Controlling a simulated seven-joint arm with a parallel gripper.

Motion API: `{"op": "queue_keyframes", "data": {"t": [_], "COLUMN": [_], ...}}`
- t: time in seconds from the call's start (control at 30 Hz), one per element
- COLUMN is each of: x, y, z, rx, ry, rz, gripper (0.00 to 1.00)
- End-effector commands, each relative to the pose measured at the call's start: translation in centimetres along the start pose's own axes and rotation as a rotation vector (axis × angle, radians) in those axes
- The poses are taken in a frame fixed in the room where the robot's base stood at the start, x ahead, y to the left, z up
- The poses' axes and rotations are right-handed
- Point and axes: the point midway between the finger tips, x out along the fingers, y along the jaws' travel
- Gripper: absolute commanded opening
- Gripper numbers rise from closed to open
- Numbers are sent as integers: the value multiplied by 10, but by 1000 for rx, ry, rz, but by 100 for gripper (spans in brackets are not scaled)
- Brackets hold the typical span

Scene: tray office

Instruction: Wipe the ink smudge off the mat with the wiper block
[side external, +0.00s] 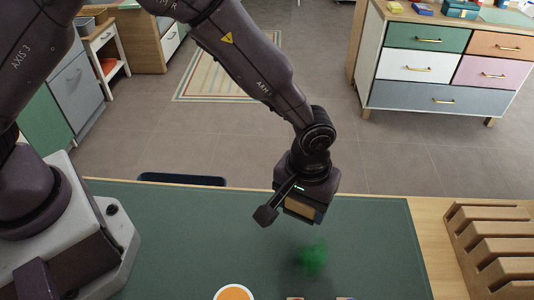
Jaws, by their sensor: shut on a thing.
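My gripper (292,212) is above the dark green mat (180,235), over its right half. One dark finger shows plainly at its left; the other is mostly hidden. It is shut on a block with a tan face and a dark bluish edge, which I take to be the wiper block (300,208); the hand partly covers it.
A wooden slatted rack (490,245) stands at the right. A round orange-and-white item (234,293) and small tan pieces (345,298) are cut off at the bottom edge. A dark blue item (182,180) is at the table's far edge. The mat's left middle is clear.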

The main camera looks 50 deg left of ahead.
Motion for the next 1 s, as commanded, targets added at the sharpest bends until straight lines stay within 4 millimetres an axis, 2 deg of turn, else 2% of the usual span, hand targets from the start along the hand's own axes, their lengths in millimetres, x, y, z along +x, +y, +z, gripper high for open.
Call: {"op": "queue_keyframes", "data": {"t": [0.1, 0.3, 0.57, 1.0], "x": [2, -2, 6, 44], "y": [13, 18, 17, 17], "z": [-7, -12, -12, -11], "rx": [-201, -404, -446, -443], "ry": [2, 0, -1, -1], "rz": [0, -2, -3, -4], "gripper": [45, 45, 45, 45]}}
